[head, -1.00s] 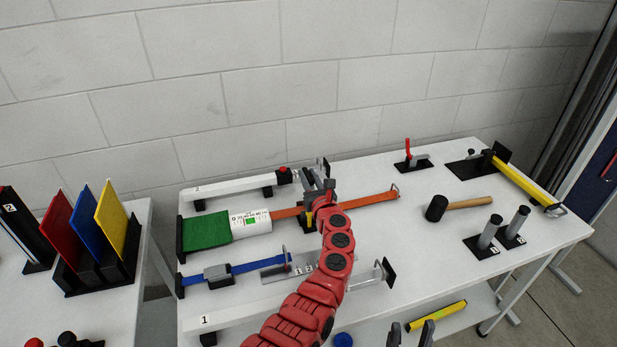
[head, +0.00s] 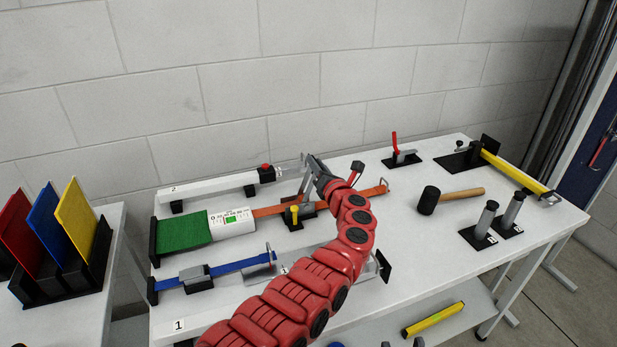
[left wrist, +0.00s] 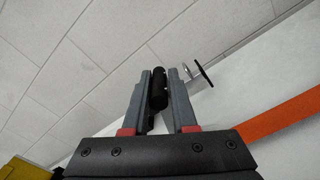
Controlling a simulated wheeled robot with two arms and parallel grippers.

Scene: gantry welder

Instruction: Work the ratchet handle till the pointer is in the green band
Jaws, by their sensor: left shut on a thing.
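My left gripper (head: 316,168) is shut on a black cylindrical grip (left wrist: 158,88), which I take to be the ratchet handle's end; its link to the ratchet is mostly hidden. The ratchet (head: 303,212), with a yellow part (head: 293,213), sits on an orange strap (head: 270,211). The strap runs from a white gauge sleeve (head: 240,229) with a small green patch (head: 231,219), beside a green block (head: 181,234). The pointer is too small to read.
A blue strap (head: 235,267) crosses the table in front. White beams lie before (head: 215,318) and behind (head: 215,187) the straps. The wall is close behind.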

